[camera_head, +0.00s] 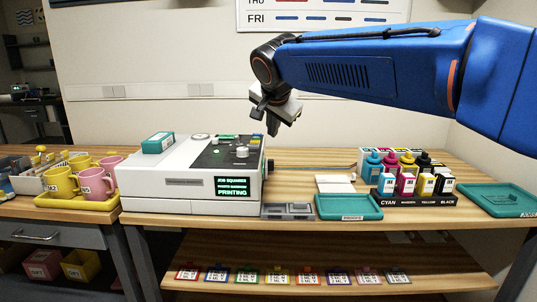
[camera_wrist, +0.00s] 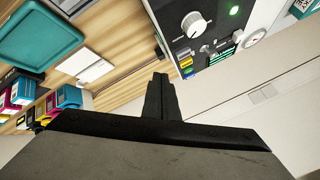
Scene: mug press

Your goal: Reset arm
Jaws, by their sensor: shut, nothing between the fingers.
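My gripper (camera_head: 258,114) hangs at the end of my blue arm, in the air above the right end of the white press machine (camera_head: 165,184). Its black fingers are together with nothing between them; they also show in the wrist view (camera_wrist: 161,95). The machine has a dark control panel with a white knob (camera_head: 242,152). A lit green screen (camera_head: 232,187) on its front reads "PRINTING". In the wrist view the knob (camera_wrist: 194,24) and a green light (camera_wrist: 234,11) show at the top.
Yellow and pink mugs (camera_head: 93,184) stand on a yellow tray (camera_head: 75,204) at left. A grey plate (camera_head: 288,211), a teal tray (camera_head: 348,207), ink bottles (camera_head: 407,160) and another teal tray (camera_head: 495,200) lie at right. Coloured tags (camera_head: 262,276) line the lower shelf.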

